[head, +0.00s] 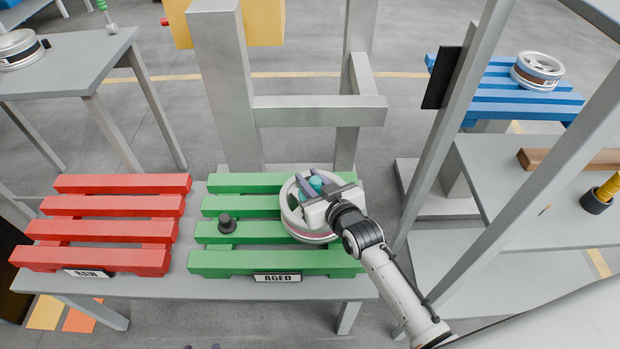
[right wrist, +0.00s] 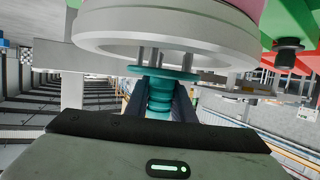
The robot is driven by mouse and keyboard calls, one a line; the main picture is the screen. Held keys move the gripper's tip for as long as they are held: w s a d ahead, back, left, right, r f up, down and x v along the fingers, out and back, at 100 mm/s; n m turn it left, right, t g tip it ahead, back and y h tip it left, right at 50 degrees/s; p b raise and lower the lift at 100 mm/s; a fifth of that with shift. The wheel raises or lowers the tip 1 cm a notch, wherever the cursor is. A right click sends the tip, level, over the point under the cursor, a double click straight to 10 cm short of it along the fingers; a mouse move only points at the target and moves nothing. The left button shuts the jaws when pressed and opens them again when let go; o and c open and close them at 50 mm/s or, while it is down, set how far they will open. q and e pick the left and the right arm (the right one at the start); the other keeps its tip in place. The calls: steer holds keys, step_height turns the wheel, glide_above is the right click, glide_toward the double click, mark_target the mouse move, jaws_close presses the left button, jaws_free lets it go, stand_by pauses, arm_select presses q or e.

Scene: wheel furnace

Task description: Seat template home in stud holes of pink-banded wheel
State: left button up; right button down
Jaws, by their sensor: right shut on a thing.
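The pink-banded wheel (head: 288,211) lies flat on the green pallet marked AGED, with its pink band low on its side. My right gripper (head: 317,181) is over the wheel and shut on the teal template (right wrist: 160,97). In the right wrist view the wheel (right wrist: 165,38) fills the top. The template's flange is close to the wheel face and its grey pins point towards the wheel. The pin ends are hidden behind the wheel's rim, so I cannot tell whether they are in the stud holes. My left gripper is not in view.
A small black knob-like piece (head: 227,223) stands on the green pallet (head: 222,262), left of the wheel. The red pallet (head: 95,258) marked RAW is empty. Another wheel (head: 537,70) rests on the blue pallet at the right. Grey posts (head: 225,85) rise behind the table.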

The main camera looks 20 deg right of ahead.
steer(key=shift+f+b, duration=1.1)
steer(key=shift+f, duration=0.55)
steer(key=c, duration=1.4)
jaws_free()
steer(key=shift+c, duration=0.2)
steer(key=shift+f, duration=0.1)
steer(key=shift+s+f, duration=0.1)
steer(key=shift+s+d, duration=0.1)
steer(key=shift+s, duration=0.25)
steer(key=v, duration=0.3)
steer(key=p+v, duration=0.1)
steer(key=v, duration=0.5)
steer(key=shift+s+r, duration=0.15)
steer(key=shift+r, duration=0.35)
